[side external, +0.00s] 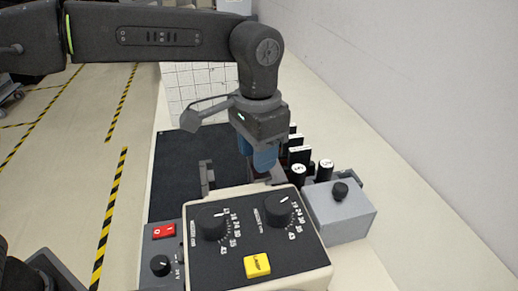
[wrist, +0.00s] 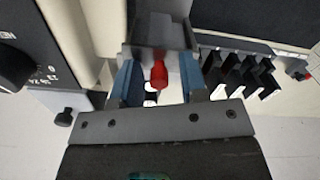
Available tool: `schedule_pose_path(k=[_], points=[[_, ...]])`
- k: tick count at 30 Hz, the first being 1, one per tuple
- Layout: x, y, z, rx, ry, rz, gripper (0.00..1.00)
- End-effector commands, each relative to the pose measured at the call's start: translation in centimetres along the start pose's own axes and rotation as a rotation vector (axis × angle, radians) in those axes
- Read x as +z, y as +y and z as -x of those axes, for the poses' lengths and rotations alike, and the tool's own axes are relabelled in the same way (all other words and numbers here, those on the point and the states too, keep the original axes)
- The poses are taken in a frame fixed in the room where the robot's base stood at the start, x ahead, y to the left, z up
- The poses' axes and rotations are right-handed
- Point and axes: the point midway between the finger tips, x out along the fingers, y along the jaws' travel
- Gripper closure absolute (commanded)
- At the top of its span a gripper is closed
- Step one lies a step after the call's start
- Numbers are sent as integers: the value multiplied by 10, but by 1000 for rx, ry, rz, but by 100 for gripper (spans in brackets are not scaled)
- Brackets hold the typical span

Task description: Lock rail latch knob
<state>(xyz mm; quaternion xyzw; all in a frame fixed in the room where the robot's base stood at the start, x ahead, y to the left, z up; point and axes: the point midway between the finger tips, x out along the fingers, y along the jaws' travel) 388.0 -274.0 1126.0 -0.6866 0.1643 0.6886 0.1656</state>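A red knob (wrist: 159,73) shows in the wrist view between my two blue fingertips, in front of a grey bracket (wrist: 158,32). My gripper (wrist: 157,84) is open, with a finger on each side of the knob and a visible gap to each. Whether the knob is level with the fingertips I cannot tell. In the side external view my gripper (side external: 263,158) points down behind the control panel. The knob is hidden there. A second, smaller red knob (wrist: 300,73) shows at the right of the wrist view.
A control panel (side external: 250,233) with dials and a yellow button stands in front of my gripper. A grey box with a black knob (side external: 340,191) is at its right. White-topped cylinders (side external: 325,168) and black slotted blocks (wrist: 240,75) stand close by. A dark mat (side external: 180,160) lies left.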

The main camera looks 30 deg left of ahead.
Motion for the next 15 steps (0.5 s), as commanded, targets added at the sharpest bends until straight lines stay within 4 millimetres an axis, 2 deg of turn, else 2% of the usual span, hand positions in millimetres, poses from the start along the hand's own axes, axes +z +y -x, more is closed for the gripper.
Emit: schedule_pose_path(k=[10,15], points=[[-1,0,4,1,3,0,56],[-2,0,27,1,8,0,56]])
